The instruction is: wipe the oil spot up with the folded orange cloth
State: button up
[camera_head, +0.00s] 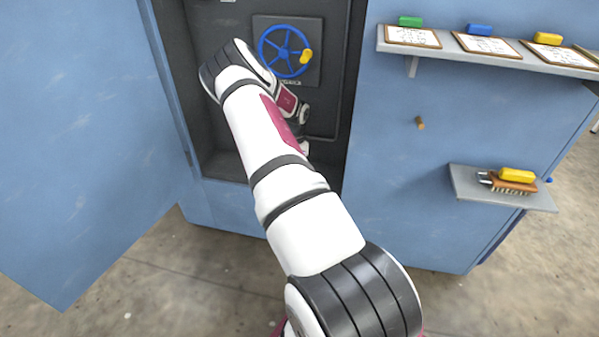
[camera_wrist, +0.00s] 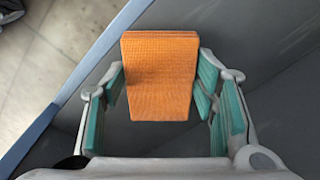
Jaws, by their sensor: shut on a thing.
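The folded orange cloth (camera_wrist: 160,80) is between the fingers of my gripper (camera_wrist: 160,88) in the wrist view. My gripper is shut on it, with the teal finger pads at its left and right sides. Behind the cloth are dark grey inner surfaces of the press. In the head view my arm reaches into the open cabinet, and my gripper and the cloth are hidden behind the arm. I see no oil spot in either view.
A blue handwheel (camera_head: 285,51) with a yellow knob is on the cabinet's back wall. The blue door (camera_head: 80,130) stands open at left. Shelves at right hold clipboards (camera_head: 487,45), coloured blocks and a brush (camera_head: 508,184). A blue edge (camera_wrist: 75,85) runs left of my gripper.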

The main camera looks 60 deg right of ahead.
jog(key=shift+w+a, duration=0.25)
jog(key=shift+w, duration=0.3)
jog(key=shift+w+a, duration=0.2)
jog(key=shift+w, duration=0.35)
jog(key=shift+f, duration=0.1)
jog(key=shift+s+d+f+b, duration=0.15)
jog(key=shift+s+d, duration=0.1)
jog(key=shift+s, duration=0.45)
jog(key=shift+s+d+b, duration=0.2)
jog(key=shift+s, duration=0.45)
jog(key=shift+s+d+f+b, duration=0.15)
jog(key=shift+s+d, duration=0.1)
jog(key=shift+s, duration=0.45)
jog(key=shift+w+r+p, duration=0.2)
jog(key=shift+r+p, duration=1.6)
jog(key=shift+r, duration=1.35)
jog(key=shift+r+p, duration=0.85)
jog(key=shift+r, duration=0.7)
